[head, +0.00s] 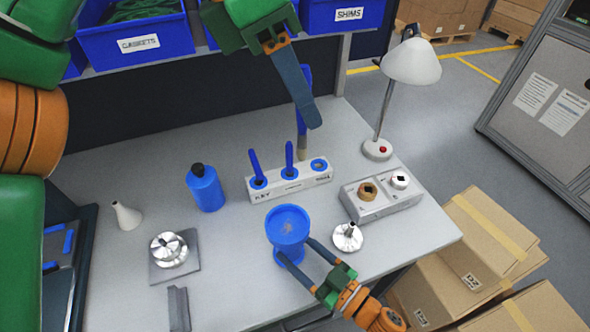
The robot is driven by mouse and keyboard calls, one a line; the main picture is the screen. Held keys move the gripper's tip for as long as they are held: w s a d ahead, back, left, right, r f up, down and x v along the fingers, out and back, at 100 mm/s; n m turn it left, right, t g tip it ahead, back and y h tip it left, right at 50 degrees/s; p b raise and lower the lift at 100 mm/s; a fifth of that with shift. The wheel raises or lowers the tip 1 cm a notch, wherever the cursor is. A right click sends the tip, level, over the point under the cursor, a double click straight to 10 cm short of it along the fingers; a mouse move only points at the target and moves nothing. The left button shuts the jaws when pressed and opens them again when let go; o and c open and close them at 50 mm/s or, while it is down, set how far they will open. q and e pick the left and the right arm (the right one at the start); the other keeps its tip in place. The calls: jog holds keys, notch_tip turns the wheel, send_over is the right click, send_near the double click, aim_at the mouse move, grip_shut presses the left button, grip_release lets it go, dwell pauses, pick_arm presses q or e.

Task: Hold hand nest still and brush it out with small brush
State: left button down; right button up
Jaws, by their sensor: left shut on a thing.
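The hand nest (288,222) is a blue round cup on a narrower foot, upright near the table's front edge. My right gripper (296,250) has one finger on each side of its foot; whether they press on it is unclear. My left gripper (309,118) comes down from the top, shut on the small brush (302,122). The brush points downward, with a blue handle partly hidden behind a finger and a pale lower end. It is away from the nest, and its tip appears over or behind the white rack (262,194).
The rack has two blue-handled tools and an empty blue-rimmed socket. A blue bottle (206,188), a silver part on a grey plate (169,250), a metal part (347,237), a grey fixture (381,203) and a lamp (412,63) surround the nest. Blue bins (136,42) line the back.

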jog(key=shift+w, duration=0.1)
pick_arm(q)
jog(key=shift+w+a+f, duration=0.5)
jog(key=shift+w+f, duration=0.05)
jog(key=shift+f, duration=2.6)
jog(key=shift+w+a+f, duration=0.45)
jog(key=shift+w+f, duration=0.05)
jog(key=shift+f, duration=2.7)
jog(key=shift+w+a+f, duration=0.5)
jog(key=shift+w+f, duration=0.05)
jog(key=shift+f, duration=2.6)
jog(key=shift+s+d, duration=0.6)
jog(key=shift+s, duration=1.3)
jog(key=w, duration=0.2)
jog(key=w+a, duration=0.1)
jog(key=w, duration=0.1)
jog(key=shift+a+f, duration=0.1)
notch_tip(320, 180, up, 7)
jog(key=shift+s, duration=0.1)
